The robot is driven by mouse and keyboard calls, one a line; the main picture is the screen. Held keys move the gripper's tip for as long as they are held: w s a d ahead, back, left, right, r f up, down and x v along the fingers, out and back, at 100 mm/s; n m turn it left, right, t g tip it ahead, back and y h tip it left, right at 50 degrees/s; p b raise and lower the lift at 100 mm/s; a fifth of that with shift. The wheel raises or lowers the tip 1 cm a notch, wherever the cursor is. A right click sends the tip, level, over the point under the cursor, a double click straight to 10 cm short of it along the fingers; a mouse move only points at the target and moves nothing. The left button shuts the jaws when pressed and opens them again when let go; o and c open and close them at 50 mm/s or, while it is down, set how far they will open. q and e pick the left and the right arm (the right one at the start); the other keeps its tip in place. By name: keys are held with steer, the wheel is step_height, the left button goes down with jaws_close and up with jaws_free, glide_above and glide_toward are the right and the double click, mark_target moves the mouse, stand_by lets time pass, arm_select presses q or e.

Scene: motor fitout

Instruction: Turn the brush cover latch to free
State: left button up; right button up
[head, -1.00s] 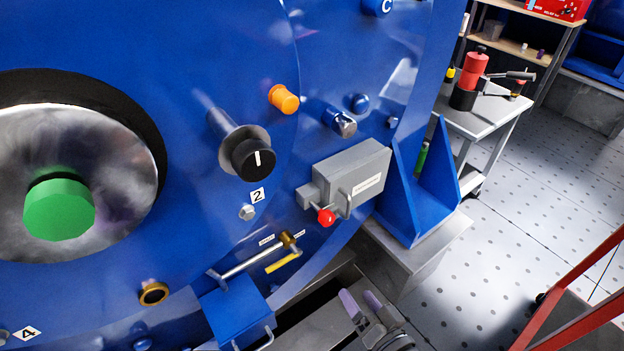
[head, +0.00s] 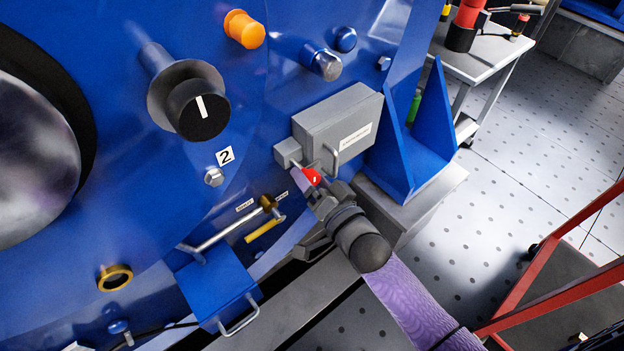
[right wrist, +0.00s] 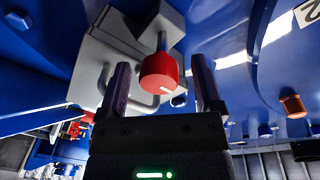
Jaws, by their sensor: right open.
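A grey box (head: 340,122) with a wire handle and a small label is fixed to the blue motor face. A red knob (head: 313,177) sticks out of its lower left corner on a short stem. In the right wrist view, the red knob (right wrist: 158,74) has a white mark and stands just ahead of and between the fingers. My right gripper (head: 308,188) is open at the knob; it also shows in the wrist view (right wrist: 162,82). Contact cannot be told. A brass pivot (head: 267,202) with a lever, between two small labels, sits lower left. My left gripper is out of view.
A black dial (head: 197,108) and an orange knob (head: 244,29) project from the motor face. A blue box (head: 217,288) with a wire handle is below the lever. A blue bracket (head: 424,130) stands right of the grey box. A red frame (head: 550,240) is farther right.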

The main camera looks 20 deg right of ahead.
steer(key=shift+c, duration=1.1)
jaws_close()
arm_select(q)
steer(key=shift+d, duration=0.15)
